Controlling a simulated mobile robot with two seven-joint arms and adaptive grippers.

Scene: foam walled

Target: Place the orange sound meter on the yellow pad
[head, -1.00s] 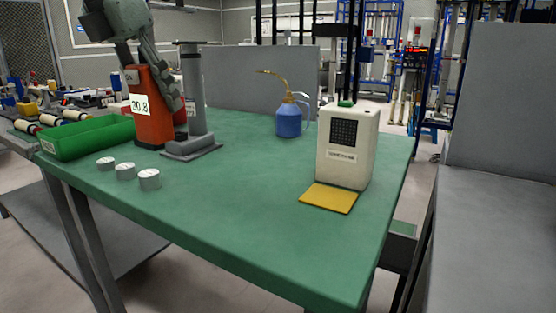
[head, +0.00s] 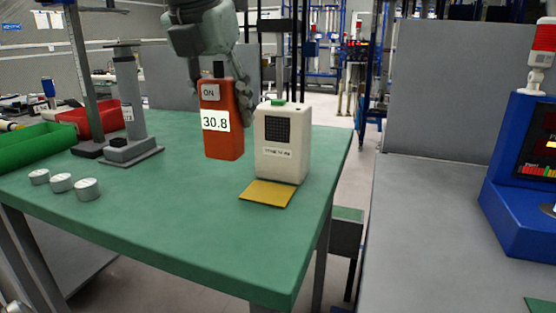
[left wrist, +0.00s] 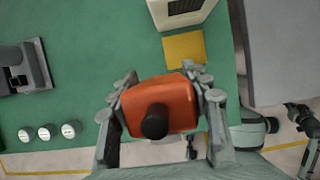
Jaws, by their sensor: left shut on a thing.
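The orange sound meter (head: 222,140) shows a label reading 30.8 and hangs upright above the green table. My left gripper (head: 208,88) is shut on it, holding it from above and behind. In the left wrist view the sound meter (left wrist: 160,100) sits between the two fingers of the left gripper (left wrist: 163,110), its dark round tip facing the camera. The yellow pad (head: 267,194) lies flat on the table in front of a cream box, to the right of and below the meter. The pad also shows in the left wrist view (left wrist: 185,47). My right gripper is not in the head view.
The cream box (head: 282,145) with a dark grille stands just behind the pad. A grey stand (head: 128,110), white cylinders (head: 62,183), a green tray (head: 35,148) and a red bin (head: 100,120) are at the left. The table's (head: 190,220) front middle is clear.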

